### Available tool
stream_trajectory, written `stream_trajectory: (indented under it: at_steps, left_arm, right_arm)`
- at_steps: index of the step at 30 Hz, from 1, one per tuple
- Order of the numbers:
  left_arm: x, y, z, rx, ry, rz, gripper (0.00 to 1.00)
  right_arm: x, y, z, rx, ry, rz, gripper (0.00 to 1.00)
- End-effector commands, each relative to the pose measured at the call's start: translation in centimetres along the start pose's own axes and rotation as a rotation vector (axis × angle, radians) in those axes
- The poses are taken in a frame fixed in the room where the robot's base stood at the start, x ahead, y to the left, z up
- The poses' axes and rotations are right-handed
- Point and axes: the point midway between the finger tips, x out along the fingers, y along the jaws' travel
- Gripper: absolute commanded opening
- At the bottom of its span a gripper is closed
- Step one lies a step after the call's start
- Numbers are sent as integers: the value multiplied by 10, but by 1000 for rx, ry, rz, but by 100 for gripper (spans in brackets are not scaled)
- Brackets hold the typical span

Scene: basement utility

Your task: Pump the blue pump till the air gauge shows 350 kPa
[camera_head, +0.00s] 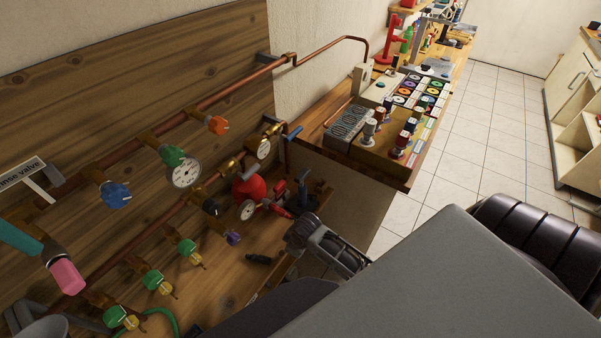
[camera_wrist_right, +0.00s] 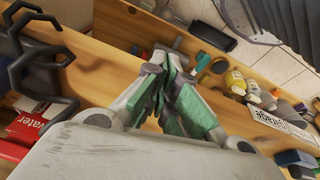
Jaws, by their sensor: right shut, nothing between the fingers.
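In the head view, a small blue, upright item, apparently the blue pump (camera_head: 304,187), stands on the wooden bench beside a red tank. A small white-faced gauge (camera_head: 247,210) sits left of it; its reading is too small to read. A dark grey, ribbed part of my arm, apparently my left gripper (camera_head: 335,252), is just in front of the blue item; its fingertips cannot be made out. In the right wrist view, my right gripper (camera_wrist_right: 174,72) has its green-padded fingers together and empty, over a wooden surface away from the pump.
Copper pipes carry a larger gauge (camera_head: 185,173), another gauge (camera_head: 264,149) and several coloured valves. A control panel (camera_head: 385,130) stands behind on the right. The right wrist view shows black hooks (camera_wrist_right: 38,70), a red box (camera_wrist_right: 28,128) and yellow bottles (camera_wrist_right: 237,82).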

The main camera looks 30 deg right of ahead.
Motion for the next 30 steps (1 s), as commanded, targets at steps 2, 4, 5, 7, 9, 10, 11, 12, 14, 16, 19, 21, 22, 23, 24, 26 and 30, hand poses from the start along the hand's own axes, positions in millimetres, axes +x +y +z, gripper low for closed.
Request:
stream_trajectory:
  at_steps: [2,4,5,7,9,10,11,12,14,16,19,21,22,23,24,26,30]
  left_arm:
    - [-2,4,-1,-2,0,4,48]
    - [-3,7,-1,-3,1,7,48]
    - [-4,8,-1,-3,1,8,48]
    - [-5,9,-1,-3,0,9,48]
    - [-6,9,0,-3,0,9,48]
    - [-7,8,0,-2,0,9,48]
    - [-7,8,0,-2,-1,8,48]
    - [-8,7,0,-2,-1,7,48]
    - [-9,5,0,-1,-1,5,48]
    - [-10,3,0,0,-2,3,48]
    - [-12,1,1,0,-2,1,48]
    - [-13,0,1,1,-2,1,48]
    - [-14,0,1,0,-2,1,48]
    - [-14,0,1,0,-2,1,48]
    - [-15,0,0,0,-2,1,48]
    - [-16,0,0,0,-2,1,48]
    - [-18,0,0,0,-2,1,48]
  right_arm:
    - [-8,6,-10,-52,2,-1,0]
    - [-15,11,-19,-102,2,-5,0]
    - [-18,13,-22,-124,1,-7,0]
    - [-25,18,-31,-181,0,-11,0]
    - [-33,22,-39,-236,-2,-17,0]
    - [-36,25,-43,-260,-4,-17,0]
    - [-40,27,-46,-284,-5,-19,0]
    - [-44,30,-50,-316,-6,-22,0]
    - [-51,34,-56,-364,-11,-25,0]
    - [-60,39,-63,-420,-15,-28,0]
    - [-72,46,-72,-499,-22,-33,0]
    - [-81,52,-78,-556,-29,-36,0]
    - [-85,54,-81,-579,-31,-37,0]
    - [-89,56,-83,-603,-34,-39,0]
    - [-94,60,-86,-634,-38,-39,0]
    - [-102,64,-90,-682,-45,-43,0]
    - [-122,75,-99,-791,-63,-49,0]
